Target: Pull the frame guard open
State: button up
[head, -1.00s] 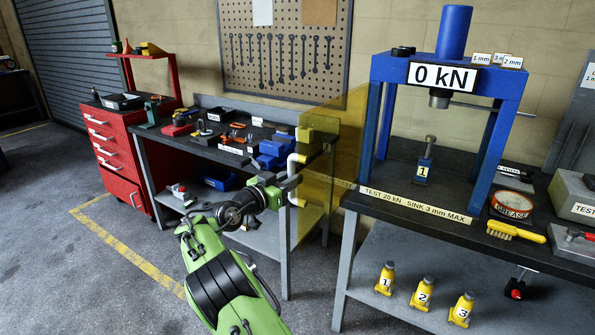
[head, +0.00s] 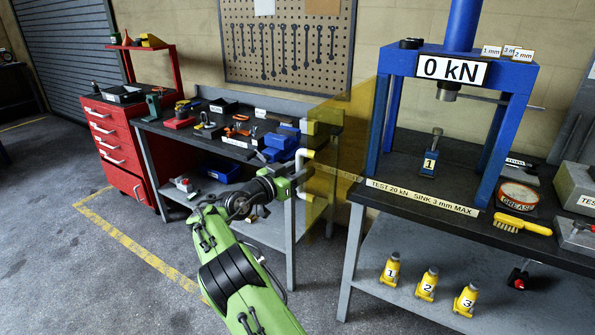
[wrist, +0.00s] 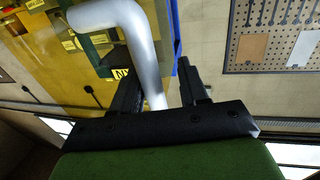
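The frame guard (head: 322,212) is a see-through yellow panel at the left side of the blue press frame (head: 388,130), jutting out toward the left bench. A pale bent handle (head: 309,197) is fixed to its left edge. My gripper (head: 302,177) is at the upright part of this handle. In the wrist view the handle (wrist: 150,60) passes between the two fingers of my gripper (wrist: 158,85). A gap shows between the handle and the right finger, so the gripper looks open around it. The lower part of the handle is hidden by the gripper body.
The press bench (head: 395,206) holds a blue jack (head: 430,160), a brush and a grease tin. Several yellow jacks stand on its lower shelf. The left bench (head: 190,139) carries tools and lies close behind my arm. The floor at left is clear.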

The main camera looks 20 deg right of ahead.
jog(key=shift+a, duration=0.3)
jog(key=shift+a+f, duration=0.1)
jog(key=v, duration=1.5)
jog(key=shift+s+a, duration=0.2)
jog(key=shift+a, duration=0.05)
